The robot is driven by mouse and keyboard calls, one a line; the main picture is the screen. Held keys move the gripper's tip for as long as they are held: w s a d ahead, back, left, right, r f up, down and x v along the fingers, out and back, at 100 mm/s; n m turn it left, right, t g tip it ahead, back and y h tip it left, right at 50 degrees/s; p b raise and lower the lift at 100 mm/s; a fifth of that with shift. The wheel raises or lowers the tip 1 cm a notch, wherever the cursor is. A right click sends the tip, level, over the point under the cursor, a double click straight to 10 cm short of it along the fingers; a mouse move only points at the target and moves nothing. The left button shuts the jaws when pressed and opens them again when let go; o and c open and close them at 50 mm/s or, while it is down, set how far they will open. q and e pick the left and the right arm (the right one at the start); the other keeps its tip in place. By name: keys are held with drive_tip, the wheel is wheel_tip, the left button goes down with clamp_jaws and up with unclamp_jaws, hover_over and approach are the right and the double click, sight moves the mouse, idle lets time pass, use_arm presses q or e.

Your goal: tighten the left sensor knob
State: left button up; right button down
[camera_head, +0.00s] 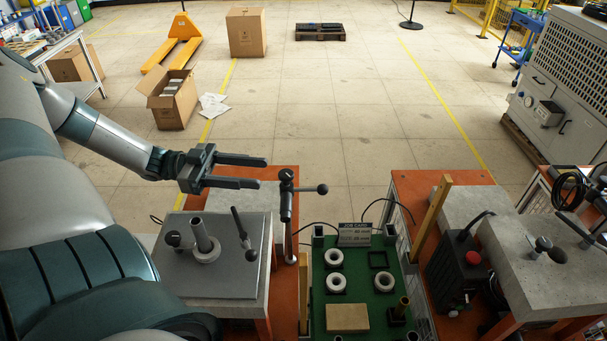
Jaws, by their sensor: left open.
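My left gripper (262,172) is open and empty. Its two dark fingers point right, above the orange table on the left. Just right of the fingertips stands a dark upright post (287,205) with a side arm ending in a round black knob (322,189); a gap shows between fingertips and post. On the grey plate (190,284) below are a small black knob (173,239), a metal tube in a round collar (205,242) and a tilted black lever with a ball end (251,254). I cannot tell which knob is the left sensor knob. My right gripper is out of view.
A green board (347,288) holds white rings, a tan block (347,317) and a job card (354,234). To its right are a wooden bar (432,215), a black box with a red button (473,258) and a concrete block (545,282). Open floor lies beyond.

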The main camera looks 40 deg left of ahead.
sight(301, 190)
use_arm(q)
drive_tip(key=b+x, duration=0.2)
drive_tip(key=x, duration=0.3)
drive_tip(key=b+x, duration=0.2)
drive_tip(key=x, duration=0.3)
drive_tip(key=shift+w+d+f, duration=0.1)
drive_tip(key=shift+f, duration=0.15)
drive_tip(key=shift+w+d+r+b, duration=0.1)
drive_tip(key=shift+w+d+b, duration=0.25)
drive_tip(key=shift+d+b, duration=0.25)
drive_tip(key=shift+w+d+r+b, duration=0.1)
drive_tip(key=shift+d+r+b, duration=0.05)
drive_tip(key=shift+b, duration=0.15)
drive_tip(key=c, duration=1.1)
